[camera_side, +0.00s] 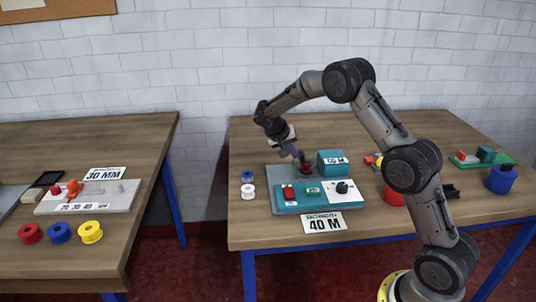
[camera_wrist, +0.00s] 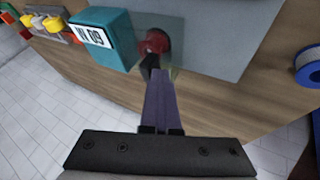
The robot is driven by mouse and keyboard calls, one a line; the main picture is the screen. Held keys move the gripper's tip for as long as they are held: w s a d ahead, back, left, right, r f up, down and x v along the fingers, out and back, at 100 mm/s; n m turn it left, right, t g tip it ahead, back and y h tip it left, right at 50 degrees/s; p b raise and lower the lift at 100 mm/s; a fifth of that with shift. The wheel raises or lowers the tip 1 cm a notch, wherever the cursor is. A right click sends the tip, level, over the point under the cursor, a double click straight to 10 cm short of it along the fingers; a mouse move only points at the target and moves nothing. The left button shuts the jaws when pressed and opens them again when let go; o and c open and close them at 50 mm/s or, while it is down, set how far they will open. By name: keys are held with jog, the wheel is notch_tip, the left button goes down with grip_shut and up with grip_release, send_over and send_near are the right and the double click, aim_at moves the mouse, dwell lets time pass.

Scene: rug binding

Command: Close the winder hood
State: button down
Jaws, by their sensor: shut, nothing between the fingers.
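The winder stands on a grey base plate (camera_side: 262,192) on the right-hand table, with a teal control panel (camera_side: 287,208) in front and a teal box (camera_side: 335,169) labelled 60 M at its right. The box also shows in the wrist view (camera_wrist: 100,49). A red spool part (camera_side: 306,168) sits left of the box. In the wrist view a faint see-through pane (camera_wrist: 172,28) surrounds this red part (camera_wrist: 157,41); it may be the hood, but its angle is unclear. My gripper (camera_side: 299,156) is shut and empty, pointing down close to the red part; contact cannot be told.
A blue spool (camera_side: 248,176) and a white spool (camera_side: 248,191) stand left of the winder. A 40 M card (camera_side: 324,223) lies at the front edge. Colored parts and a blue cylinder (camera_side: 501,179) are to the right. The left table (camera_side: 60,140) stands apart.

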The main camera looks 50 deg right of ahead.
jog(key=shift+s+d, duration=0.3)
jog(key=shift+s, duration=0.05)
